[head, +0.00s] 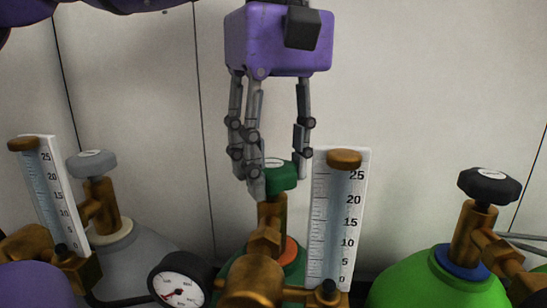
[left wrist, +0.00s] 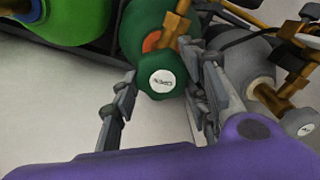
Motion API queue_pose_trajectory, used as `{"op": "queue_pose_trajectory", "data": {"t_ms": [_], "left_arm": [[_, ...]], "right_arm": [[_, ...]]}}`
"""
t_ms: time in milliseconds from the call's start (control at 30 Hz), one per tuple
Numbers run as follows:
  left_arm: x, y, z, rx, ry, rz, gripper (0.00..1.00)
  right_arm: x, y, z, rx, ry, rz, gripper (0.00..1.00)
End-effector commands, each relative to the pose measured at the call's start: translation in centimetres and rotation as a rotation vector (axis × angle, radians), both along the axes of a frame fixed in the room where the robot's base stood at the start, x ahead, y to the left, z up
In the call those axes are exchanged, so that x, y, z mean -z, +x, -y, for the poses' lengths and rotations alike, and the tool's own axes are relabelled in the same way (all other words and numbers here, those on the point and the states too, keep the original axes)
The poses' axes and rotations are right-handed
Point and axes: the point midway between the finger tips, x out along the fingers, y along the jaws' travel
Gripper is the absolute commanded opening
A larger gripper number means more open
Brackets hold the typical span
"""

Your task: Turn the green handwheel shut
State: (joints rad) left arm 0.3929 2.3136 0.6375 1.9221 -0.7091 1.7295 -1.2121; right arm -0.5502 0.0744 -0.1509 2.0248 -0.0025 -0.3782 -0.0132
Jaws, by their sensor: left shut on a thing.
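The green handwheel (head: 281,176) tops the brass valve of the middle, green cylinder. It also shows in the left wrist view (left wrist: 162,82), with a white label on its top face. My left gripper (head: 276,168) reaches down from above with its fingers on either side of the handwheel. It is shut on the handwheel, and its fingers hide the wheel's left edge in the head view. My right gripper is not seen in either view.
A grey handwheel (head: 91,163) stands to the left and a black handwheel (head: 489,185) to the right, on neighbouring cylinders. Scaled flow tubes (head: 336,215) and a round gauge (head: 181,280) stand close by. A pale wall (head: 420,80) is behind.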

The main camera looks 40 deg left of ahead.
Motion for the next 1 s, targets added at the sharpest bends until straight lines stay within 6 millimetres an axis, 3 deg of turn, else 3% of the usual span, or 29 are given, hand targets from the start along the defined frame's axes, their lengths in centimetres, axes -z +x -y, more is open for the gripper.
{"op": "queue_pose_trajectory", "data": {"t_ms": [300,800,833,933,1000], "left_arm": [[-0.14,0.09,0.12,0.107,-0.003,0.007,0.16],[-0.12,0.06,0.14,0.127,-0.003,0.006,0.16],[-0.12,0.05,0.15,0.127,-0.003,0.006,0.43],[-0.11,0.04,0.14,0.126,-0.002,0.005,0.56],[-0.08,0.02,0.12,0.126,-0.002,0.005,0.59]], "right_arm": [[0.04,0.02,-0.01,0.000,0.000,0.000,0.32],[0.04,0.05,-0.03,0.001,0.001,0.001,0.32],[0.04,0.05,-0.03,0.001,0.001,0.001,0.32],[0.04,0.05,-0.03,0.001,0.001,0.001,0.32],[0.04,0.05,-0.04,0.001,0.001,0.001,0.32]]}}
